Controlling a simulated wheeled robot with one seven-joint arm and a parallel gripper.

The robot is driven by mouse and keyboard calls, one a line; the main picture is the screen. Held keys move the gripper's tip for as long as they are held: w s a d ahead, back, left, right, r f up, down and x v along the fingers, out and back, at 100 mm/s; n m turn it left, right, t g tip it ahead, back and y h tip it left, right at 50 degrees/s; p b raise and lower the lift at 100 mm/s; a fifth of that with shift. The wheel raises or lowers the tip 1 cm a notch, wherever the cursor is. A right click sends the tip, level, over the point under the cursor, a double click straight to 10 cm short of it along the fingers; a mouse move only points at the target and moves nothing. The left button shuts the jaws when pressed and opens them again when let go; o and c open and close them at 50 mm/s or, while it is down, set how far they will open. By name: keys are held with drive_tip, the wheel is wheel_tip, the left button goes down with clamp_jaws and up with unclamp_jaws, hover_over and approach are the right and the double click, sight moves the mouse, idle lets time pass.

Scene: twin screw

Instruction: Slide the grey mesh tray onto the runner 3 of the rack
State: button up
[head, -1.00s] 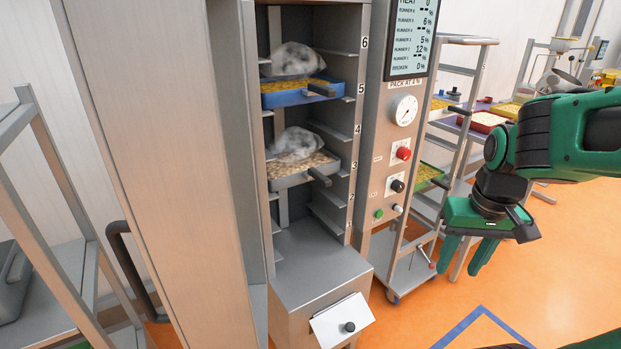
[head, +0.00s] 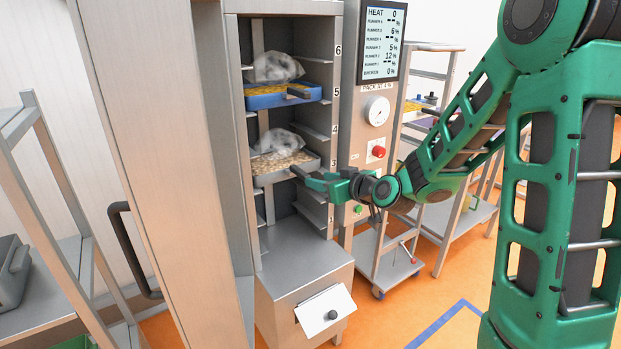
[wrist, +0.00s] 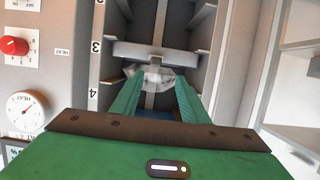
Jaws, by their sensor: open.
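The grey mesh tray (head: 262,179) sits inside the rack (head: 347,40), level with the label 3, with pale granular food in it. My gripper (head: 313,182) is at the rack's open front, by the outer end of this handle. In the wrist view the open fingers (wrist: 156,92) point into the rack. The tray's front wall (wrist: 130,50) shows ahead of them, level with the 3. Whether the fingers touch the handle is unclear.
A blue tray (head: 262,102) with yellow food sits higher, near the label 5. The lower shelf levels are empty. A control panel (head: 376,108) flanks the opening on the right. The large door (head: 140,110) stands open on the left. A wheeled trolley (head: 400,260) stands at right.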

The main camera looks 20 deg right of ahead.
sight(300, 170)
drive_tip(key=x, duration=0.9)
drive_tip(key=d+x, duration=0.1)
drive_tip(key=x, duration=0.4)
drive_tip(key=shift+w+d, duration=0.15)
drive_tip(key=shift+w, duration=0.05)
drive_tip(key=c, duration=0.4)
drive_tip(key=shift+r, duration=0.1)
clamp_jaws()
drive_tip(key=shift+r, duration=0.1)
